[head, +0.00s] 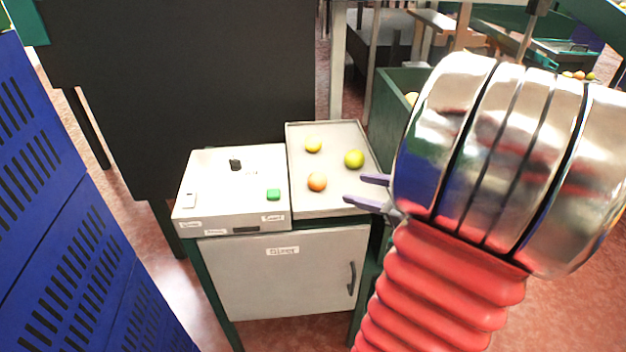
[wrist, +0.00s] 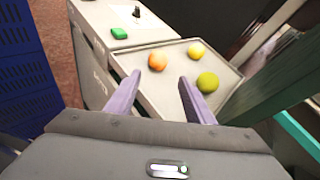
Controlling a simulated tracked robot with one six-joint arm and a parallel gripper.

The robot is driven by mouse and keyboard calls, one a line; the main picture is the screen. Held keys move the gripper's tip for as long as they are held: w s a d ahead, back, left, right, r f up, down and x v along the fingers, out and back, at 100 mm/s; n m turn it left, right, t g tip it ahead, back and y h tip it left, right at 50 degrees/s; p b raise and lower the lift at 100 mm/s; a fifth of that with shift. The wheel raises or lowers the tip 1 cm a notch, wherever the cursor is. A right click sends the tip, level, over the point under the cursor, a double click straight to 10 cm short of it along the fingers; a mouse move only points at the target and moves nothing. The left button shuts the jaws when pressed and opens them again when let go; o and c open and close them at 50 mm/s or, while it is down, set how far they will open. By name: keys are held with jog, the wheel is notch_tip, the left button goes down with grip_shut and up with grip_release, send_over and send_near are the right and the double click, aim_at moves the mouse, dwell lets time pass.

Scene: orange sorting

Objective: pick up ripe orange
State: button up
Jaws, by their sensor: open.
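An orange-coloured fruit (head: 317,182) lies near the front of a shallow metal tray (head: 307,209). A yellow fruit (head: 313,146) lies behind it, and a yellow-green fruit (head: 354,159) lies to its right. In the wrist view the orange fruit (wrist: 157,61) appears beyond the fingertips, between the yellow fruit (wrist: 196,51) and the control box. The yellow-green fruit (wrist: 207,82) is close beyond the right finger. My gripper (head: 355,189) is open and empty, with its purple fingers at the tray's right front side. The fingers also show in the wrist view (wrist: 160,80).
A control box (head: 235,213) with a green button (head: 273,194) and black knob (head: 235,164) adjoins the tray's left. A green bin (head: 398,80) stands behind right. Blue perforated crates (head: 70,240) stand at left, and a black panel (head: 190,80) rises behind.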

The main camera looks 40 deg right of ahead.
aim_at(323, 182)
jog(key=shift+w, duration=0.1)
jog(key=shift+x, duration=4.25)
jog(key=shift+a, duration=0.1)
jog(key=shift+x, duration=2.6)
jog(key=shift+a, duration=0.1)
jog(key=shift+c, duration=0.2)
jog(key=c, duration=0.8)
